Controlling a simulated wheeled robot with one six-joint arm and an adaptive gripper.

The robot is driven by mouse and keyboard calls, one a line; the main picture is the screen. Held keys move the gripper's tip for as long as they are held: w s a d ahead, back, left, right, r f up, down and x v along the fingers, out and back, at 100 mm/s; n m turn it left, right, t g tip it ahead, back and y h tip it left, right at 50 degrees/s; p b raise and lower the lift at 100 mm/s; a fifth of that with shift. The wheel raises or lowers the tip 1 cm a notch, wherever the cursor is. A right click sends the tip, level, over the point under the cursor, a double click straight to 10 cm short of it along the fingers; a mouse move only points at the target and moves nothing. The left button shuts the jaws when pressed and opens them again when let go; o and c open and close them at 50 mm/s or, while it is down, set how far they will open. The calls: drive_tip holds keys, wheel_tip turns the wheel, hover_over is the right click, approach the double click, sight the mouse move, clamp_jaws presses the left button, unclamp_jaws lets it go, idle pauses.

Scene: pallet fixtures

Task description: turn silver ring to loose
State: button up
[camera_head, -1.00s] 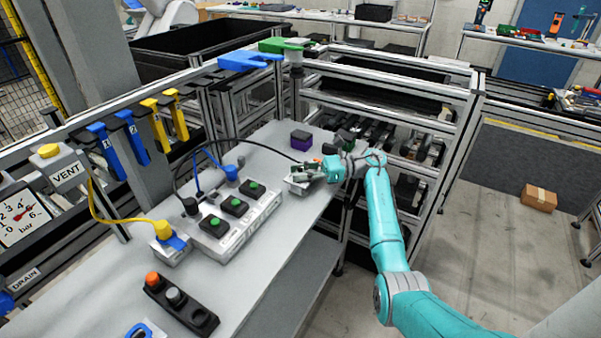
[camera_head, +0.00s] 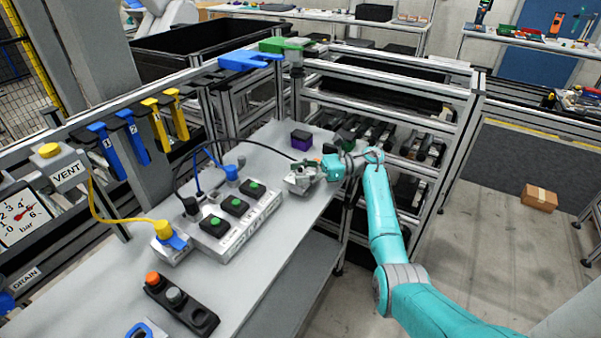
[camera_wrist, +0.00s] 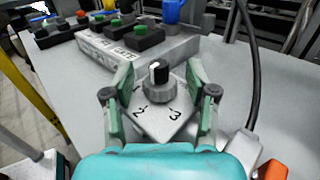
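In the wrist view a round silver-grey piece (camera_wrist: 158,91), which may be the silver ring, sits under a black knob (camera_wrist: 159,72) with a white line on top. It is on a light square plate (camera_wrist: 163,128) marked 2 and 3, with another mark partly hidden by my left finger. No "loose" marking is readable. My gripper (camera_wrist: 159,82) is open, with one green finger on each side of the silver piece and gaps between. In the head view my gripper (camera_head: 318,172) is at the small grey fixture (camera_head: 299,184) near the table's right edge; details there are too small to tell.
A grey box with green buttons (camera_head: 228,232) stands left of the fixture. A black cable (camera_wrist: 251,70) arches close by on the right in the wrist view. A purple block (camera_head: 301,140) lies behind. An orange object (camera_wrist: 272,171) is at lower right.

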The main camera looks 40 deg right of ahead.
drive_tip(key=v, duration=1.2)
drive_tip(key=shift+w, duration=0.1)
